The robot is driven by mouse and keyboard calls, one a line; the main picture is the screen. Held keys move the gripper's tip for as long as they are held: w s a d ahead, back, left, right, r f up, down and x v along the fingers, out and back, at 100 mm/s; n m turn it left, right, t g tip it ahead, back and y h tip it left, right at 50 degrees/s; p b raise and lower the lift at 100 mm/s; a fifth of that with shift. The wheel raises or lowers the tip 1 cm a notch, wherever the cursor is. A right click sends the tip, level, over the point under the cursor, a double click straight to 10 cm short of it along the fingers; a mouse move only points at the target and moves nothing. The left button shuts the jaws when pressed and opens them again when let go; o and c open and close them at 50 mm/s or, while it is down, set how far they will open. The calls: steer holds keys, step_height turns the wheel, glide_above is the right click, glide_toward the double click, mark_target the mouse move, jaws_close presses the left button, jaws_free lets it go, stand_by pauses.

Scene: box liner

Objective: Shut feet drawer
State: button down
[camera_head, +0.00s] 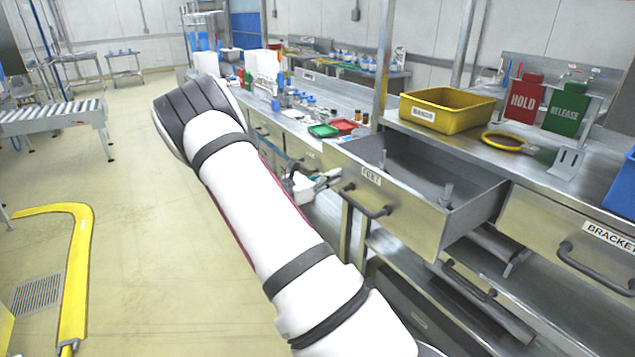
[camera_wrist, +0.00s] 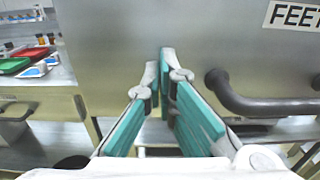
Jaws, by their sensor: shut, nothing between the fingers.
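The feet drawer (camera_head: 410,215) is pulled out from the bench in the head view, with its front panel facing me and a dark bar handle (camera_head: 366,203). In the wrist view its metal front (camera_wrist: 215,40) fills most of the picture, with the FEET label at top right and the handle (camera_wrist: 255,100) to the right. My gripper (camera_head: 334,176) is at the left end of the drawer front, left of the handle. In the wrist view my gripper's teal-padded fingers (camera_wrist: 159,62) are shut and empty, pointing at the panel. I cannot tell whether the tips touch it.
A yellow bin (camera_head: 447,108) stands on the bench above the drawer. The closed brackets drawer (camera_head: 575,240) is to the right. A lower drawer (camera_head: 480,290) sits below. Green and red trays (camera_head: 323,130) lie on the bench to the left.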

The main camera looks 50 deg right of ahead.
steer(key=b+x, duration=0.2)
steer(key=x, duration=2)
steer(key=shift+s+d+f, duration=0.1)
steer(key=shift+s+d, duration=0.1)
steer(key=shift+d, duration=0.15)
steer(key=shift+s+d, duration=0.1)
steer(key=shift+d, duration=0.3)
steer(key=shift+a, duration=0.2)
steer(key=b+v, duration=0.1)
steer(key=v, duration=1.3)
steer(key=shift+d, duration=0.1)
